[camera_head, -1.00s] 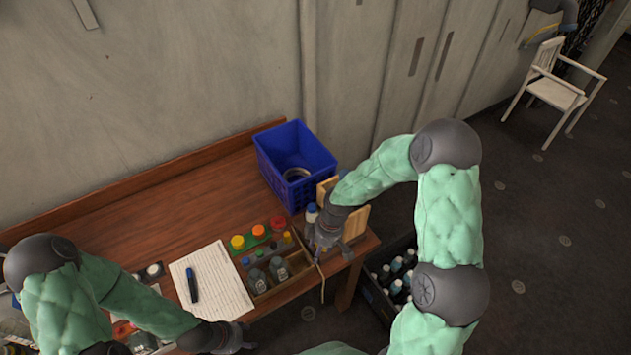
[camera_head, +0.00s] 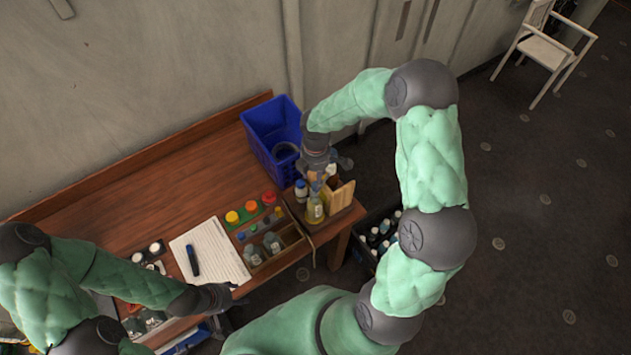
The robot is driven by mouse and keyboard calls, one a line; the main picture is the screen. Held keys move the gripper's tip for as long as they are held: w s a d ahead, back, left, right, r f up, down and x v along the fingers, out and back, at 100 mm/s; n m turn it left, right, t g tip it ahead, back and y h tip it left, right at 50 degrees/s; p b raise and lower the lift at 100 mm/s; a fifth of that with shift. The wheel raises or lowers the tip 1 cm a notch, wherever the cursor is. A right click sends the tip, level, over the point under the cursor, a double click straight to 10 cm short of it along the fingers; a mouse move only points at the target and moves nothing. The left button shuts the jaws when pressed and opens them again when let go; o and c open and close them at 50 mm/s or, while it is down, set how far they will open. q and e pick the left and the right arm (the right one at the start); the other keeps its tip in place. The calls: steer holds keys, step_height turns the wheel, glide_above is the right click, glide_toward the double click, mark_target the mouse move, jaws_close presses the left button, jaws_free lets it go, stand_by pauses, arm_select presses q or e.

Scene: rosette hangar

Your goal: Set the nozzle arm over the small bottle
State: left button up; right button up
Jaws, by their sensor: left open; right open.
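A small bottle with yellowish contents (camera_head: 314,211) stands at the right end of the desk, and a white bottle with a blue cap (camera_head: 301,191) stands just left of it. A light wooden block or stand (camera_head: 340,196) is beside them on the right. I cannot clearly make out a nozzle arm; my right gripper may cover it. My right gripper (camera_head: 328,168) is open just above the bottles and points down; I cannot tell whether it touches anything. My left gripper (camera_head: 228,297) is open and empty by the desk's front edge, below the paper.
A blue crate (camera_head: 262,133) stands behind the bottles. A wooden organizer (camera_head: 291,236) with small bottles and coloured caps is left of them. Paper (camera_head: 207,238) with a pen lies further left. A black crate of bottles (camera_head: 361,248) is on the floor at right.

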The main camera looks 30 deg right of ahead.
steer(key=shift+f, duration=2.45)
jaws_close()
